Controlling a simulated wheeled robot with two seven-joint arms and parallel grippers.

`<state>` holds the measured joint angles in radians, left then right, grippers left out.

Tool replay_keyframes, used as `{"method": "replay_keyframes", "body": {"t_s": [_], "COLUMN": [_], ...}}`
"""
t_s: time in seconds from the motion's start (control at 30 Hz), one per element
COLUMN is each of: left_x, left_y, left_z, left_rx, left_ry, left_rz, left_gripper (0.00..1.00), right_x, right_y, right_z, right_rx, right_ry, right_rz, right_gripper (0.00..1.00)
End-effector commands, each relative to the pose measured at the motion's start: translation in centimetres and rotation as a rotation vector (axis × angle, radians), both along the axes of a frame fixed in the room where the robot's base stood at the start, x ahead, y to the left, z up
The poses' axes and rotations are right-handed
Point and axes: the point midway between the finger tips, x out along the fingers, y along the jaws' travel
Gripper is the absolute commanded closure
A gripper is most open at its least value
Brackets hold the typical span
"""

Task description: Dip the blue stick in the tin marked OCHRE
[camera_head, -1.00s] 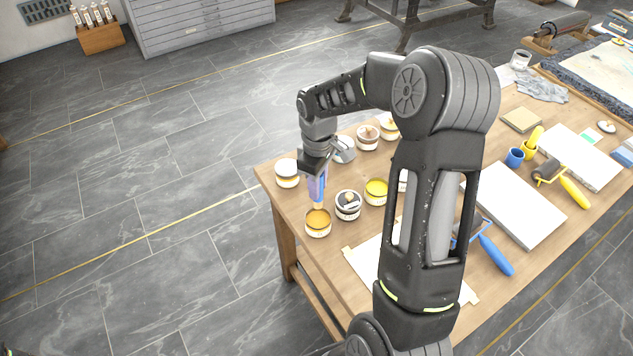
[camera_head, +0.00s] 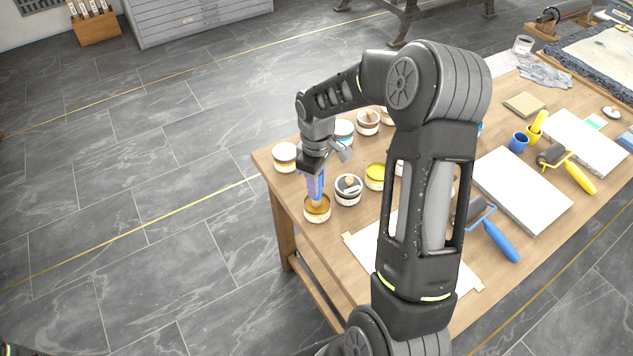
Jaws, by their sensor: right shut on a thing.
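My right gripper (camera_head: 314,172) is shut on the blue stick (camera_head: 316,188) above the table's near left corner. The stick points down, and its lower end is at the mouth of an open tin of orange-brown paint (camera_head: 317,214). The tip looks to be inside the tin's rim, but how deep it sits cannot be told. The tin's marking is too small to read. My left gripper is not in view.
Other tins stand close by: a pale yellow one (camera_head: 285,156), a dark one (camera_head: 348,189) with something light on top, and a bright yellow one (camera_head: 376,176). Rollers and white slabs (camera_head: 522,188) lie to the right on the wooden table (camera_head: 330,262).

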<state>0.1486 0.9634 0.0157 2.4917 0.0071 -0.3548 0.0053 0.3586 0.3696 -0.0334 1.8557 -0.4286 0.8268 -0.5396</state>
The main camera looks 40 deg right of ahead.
Motion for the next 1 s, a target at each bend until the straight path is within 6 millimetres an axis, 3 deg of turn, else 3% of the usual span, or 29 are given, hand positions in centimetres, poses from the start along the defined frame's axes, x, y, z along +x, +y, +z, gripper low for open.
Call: {"method": "replay_keyframes", "body": {"t_s": [1.0], "left_x": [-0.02], "left_y": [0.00], "left_z": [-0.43], "left_rx": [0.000], "left_ry": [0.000], "left_rz": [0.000], "left_gripper": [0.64], "right_x": [0.00], "right_y": [0.00], "right_z": [-0.53], "right_rx": [0.000], "right_ry": [0.000], "right_rz": [0.000], "right_gripper": [1.00]}}
